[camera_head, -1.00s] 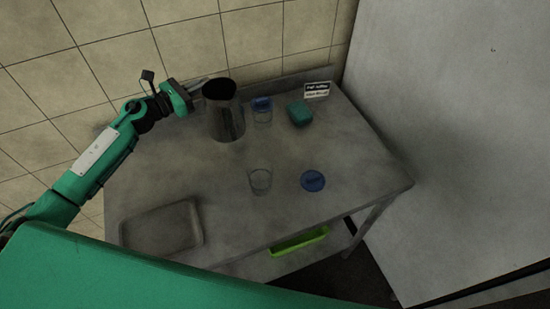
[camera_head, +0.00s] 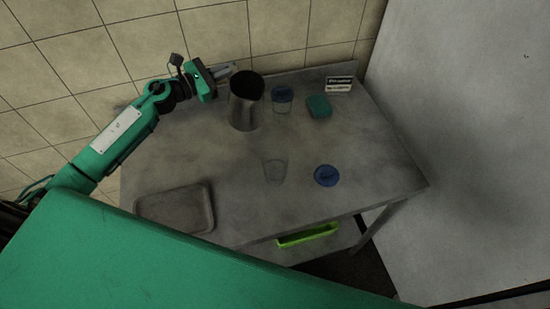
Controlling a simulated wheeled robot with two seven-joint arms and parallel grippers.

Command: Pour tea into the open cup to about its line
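A dark metal pitcher (camera_head: 246,108) stands upright at the back of the grey table. My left gripper (camera_head: 228,70) is at the pitcher's upper left side, close to its rim; whether it touches the pitcher or how far its fingers are apart is too small to tell. The open clear cup (camera_head: 275,171) stands near the table's middle front and looks empty; its line cannot be made out. A blue lid (camera_head: 327,176) lies to the right of the open cup. A second clear cup (camera_head: 282,104) with a blue lid stands right of the pitcher. My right gripper is not in view.
A teal box (camera_head: 319,107) and a small black-and-white sign (camera_head: 339,85) stand at the back right of the table (camera_head: 370,150). A grey tray (camera_head: 208,208) lies at the front left. A green bin (camera_head: 308,236) sits below the front edge. A tiled wall closes the back.

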